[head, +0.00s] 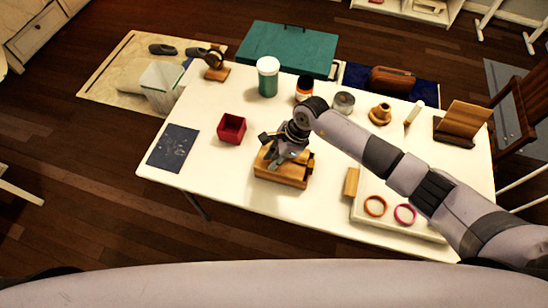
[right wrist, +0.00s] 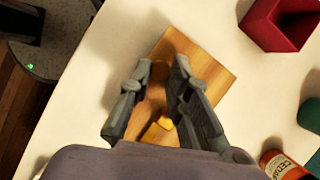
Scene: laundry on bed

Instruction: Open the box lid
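The wooden box (head: 280,179) sits on the white table, left of its middle, and its light-brown top also shows in the right wrist view (right wrist: 208,68). My right gripper (head: 283,158) is directly over the box, pointing down. In the right wrist view its two fingers (right wrist: 160,92) stand apart, over the box top. A darker wooden part and a small yellow piece (right wrist: 157,131) show between the fingers; I cannot tell whether the fingers touch them. The arm and gripper hide part of the box top. My left gripper is not in view.
A red open container (head: 232,129) stands left of the box, and a dark blue sheet (head: 173,147) lies farther left. A green jar (head: 268,78), an orange-labelled bottle (head: 304,88) and a tin (head: 343,103) stand behind.

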